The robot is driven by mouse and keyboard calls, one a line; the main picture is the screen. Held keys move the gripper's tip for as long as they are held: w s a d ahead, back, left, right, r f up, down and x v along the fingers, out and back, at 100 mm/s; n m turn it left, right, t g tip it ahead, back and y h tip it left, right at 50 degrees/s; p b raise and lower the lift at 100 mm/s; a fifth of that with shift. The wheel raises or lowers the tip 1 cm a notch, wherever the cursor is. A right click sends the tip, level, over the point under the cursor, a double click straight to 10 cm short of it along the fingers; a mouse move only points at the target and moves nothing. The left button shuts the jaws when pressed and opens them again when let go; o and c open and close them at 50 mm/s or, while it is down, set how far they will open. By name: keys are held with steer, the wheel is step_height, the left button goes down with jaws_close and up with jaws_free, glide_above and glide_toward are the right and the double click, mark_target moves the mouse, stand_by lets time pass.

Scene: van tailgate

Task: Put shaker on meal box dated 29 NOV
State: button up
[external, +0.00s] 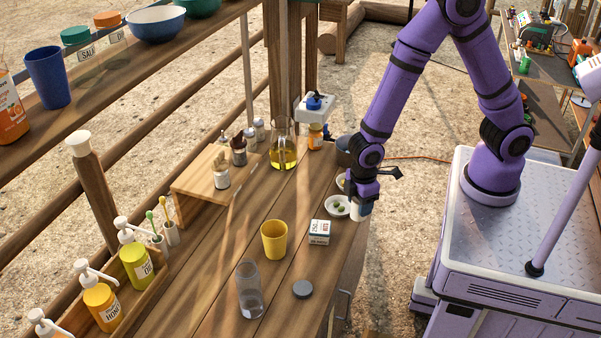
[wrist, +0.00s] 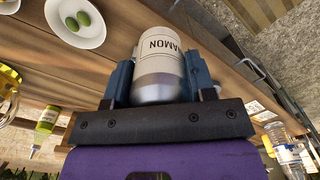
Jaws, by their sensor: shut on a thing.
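My gripper (external: 361,197) is shut on a pale shaker (external: 361,211) at the right edge of the wooden table, beside a small plate. In the wrist view, the shaker (wrist: 160,62) sits between both fingers of my gripper (wrist: 158,80), and its label ends in "AMON". A small white box with dark and red print (external: 319,232) stands on the table, left of and nearer the camera than my gripper. Its print is too small to read surely, so I cannot tell whether it is the meal box dated 29 NOV. Nothing rests on its top.
A white plate with green olives (external: 337,206) lies just left of the shaker. A yellow cup (external: 274,239), a clear glass (external: 250,289) and a grey lid (external: 302,289) stand around the box. An oil flask (external: 283,153) is farther back. Bare table lies left of the cup.

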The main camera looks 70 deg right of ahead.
steer(key=w+a, duration=0.1)
steer(key=w, duration=0.2)
steer(key=w+a, duration=0.1)
steer(key=w, duration=0.2)
steer(key=w+a+f, duration=0.1)
steer(key=w, duration=0.3)
steer(key=shift+w+f, duration=0.1)
steer(key=shift+f, duration=1.65)
steer(key=shift+f, duration=0.15)
steer(key=o, duration=0.9)
steer(key=shift+o, duration=0.2)
step_height(320, 180, up, 12)
steer(key=shift+r, duration=0.25)
